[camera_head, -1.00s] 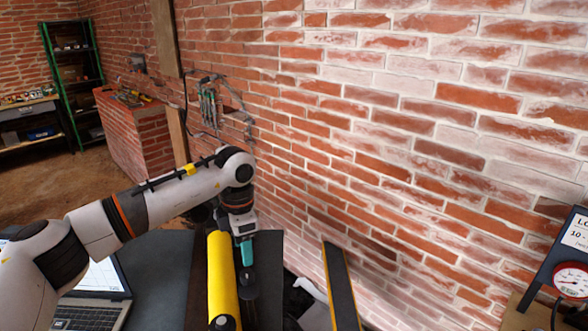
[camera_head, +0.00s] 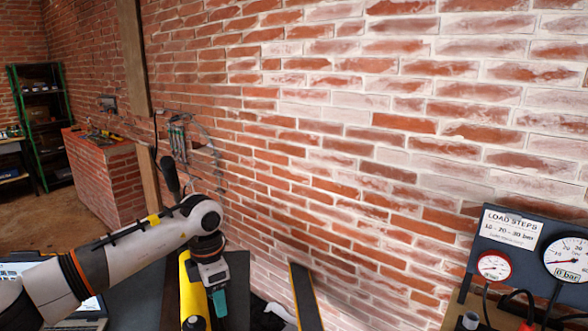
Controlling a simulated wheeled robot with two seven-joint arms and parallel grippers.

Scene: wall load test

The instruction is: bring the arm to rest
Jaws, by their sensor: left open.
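My left arm (camera_head: 120,262) comes in from the left at the bottom, with its elbow joint bent down near the brick wall. My left gripper (camera_head: 218,296) hangs from it, pointing down, with a teal part at its tip. The gripper is open and looks empty. It is just right of a yellow cylinder (camera_head: 191,290), over a dark surface; I cannot tell whether it touches anything. An upright black handle (camera_head: 170,174) rises behind the arm. My right gripper is not in view.
A brick wall (camera_head: 350,150) fills the middle and right. A panel with gauges (camera_head: 493,266) and a load-steps sign (camera_head: 508,228) stands at lower right. A laptop (camera_head: 85,312) is partly behind my arm. A dark plank (camera_head: 305,297) leans near the wall's foot.

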